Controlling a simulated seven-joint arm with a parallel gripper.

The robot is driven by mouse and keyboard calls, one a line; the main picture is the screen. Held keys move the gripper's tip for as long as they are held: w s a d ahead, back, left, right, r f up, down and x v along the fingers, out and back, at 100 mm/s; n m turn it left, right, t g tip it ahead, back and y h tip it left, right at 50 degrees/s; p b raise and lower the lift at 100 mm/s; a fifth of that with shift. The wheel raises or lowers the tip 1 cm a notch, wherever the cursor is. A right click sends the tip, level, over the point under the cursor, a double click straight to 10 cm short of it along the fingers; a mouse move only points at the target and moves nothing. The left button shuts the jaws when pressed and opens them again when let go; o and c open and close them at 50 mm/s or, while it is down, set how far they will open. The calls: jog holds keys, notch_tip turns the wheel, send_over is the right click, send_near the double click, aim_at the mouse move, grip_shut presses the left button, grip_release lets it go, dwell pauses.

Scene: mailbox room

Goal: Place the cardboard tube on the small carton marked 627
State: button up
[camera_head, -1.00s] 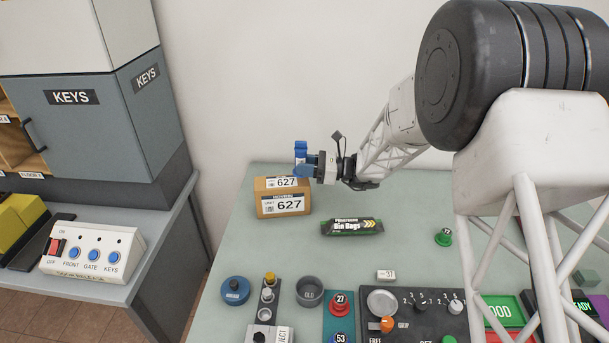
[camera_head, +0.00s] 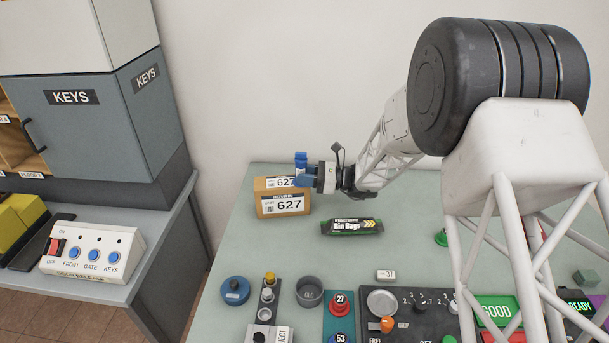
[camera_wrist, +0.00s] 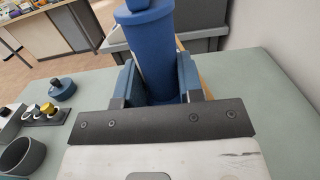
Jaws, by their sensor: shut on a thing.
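My gripper (camera_head: 303,182) is shut on an upright blue cylinder (camera_head: 301,159), which looks like the tube; its material cannot be told. In the wrist view the blue cylinder (camera_wrist: 155,55) stands between the two blue finger pads, with a narrower part at its top. The brown small carton marked 627 (camera_head: 270,197) sits at the back left of the table. The cylinder and fingers are at the carton's right end and cover part of its upper label. The cylinder's lower end is hidden, so contact with the carton cannot be told.
A pack of bin bags (camera_head: 352,227) lies right of and in front of the carton. Nearer stand a blue round knob (camera_head: 235,290), a dark round cup (camera_head: 309,291) and a control panel (camera_head: 412,304). The keys cabinet (camera_head: 110,115) stands left. Table around the bin bags is clear.

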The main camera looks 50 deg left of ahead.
jog(key=o, duration=1)
jog(key=shift+c, duration=0.2)
jog(key=v, duration=1.2)
